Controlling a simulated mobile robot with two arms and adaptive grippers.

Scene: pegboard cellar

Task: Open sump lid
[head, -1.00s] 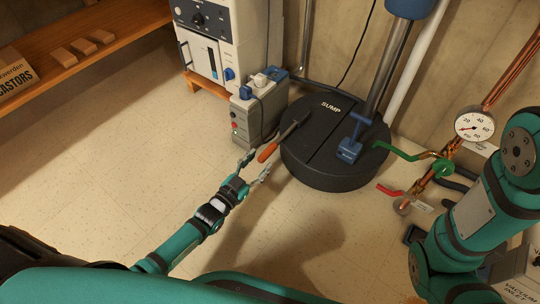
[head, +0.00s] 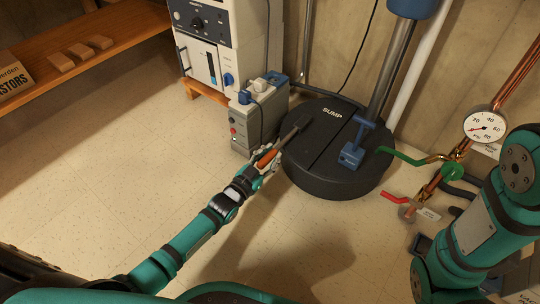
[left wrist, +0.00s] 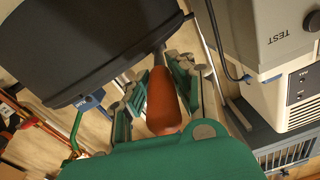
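The round black sump lid (head: 318,150), marked SUMP, lies on the floor at upper centre, with a straight seam across its top. A tool with an orange handle (head: 266,159) and a dark metal shaft (head: 289,138) rests with its shaft on the lid's left edge and its handle sticking out. My left gripper (head: 264,163) is at the handle; in the left wrist view the orange handle (left wrist: 162,100) lies between the open fingers, which look slightly apart from it. The lid (left wrist: 90,45) fills that view's upper left. My right gripper is out of view.
A blue fitting (head: 354,152) and a metal pipe (head: 387,75) stand on the lid's right part. A grey unit (head: 254,122) stands close to its left. Copper pipes with a gauge (head: 484,127) and a green lever (head: 402,158) are at right. The floor at left is clear.

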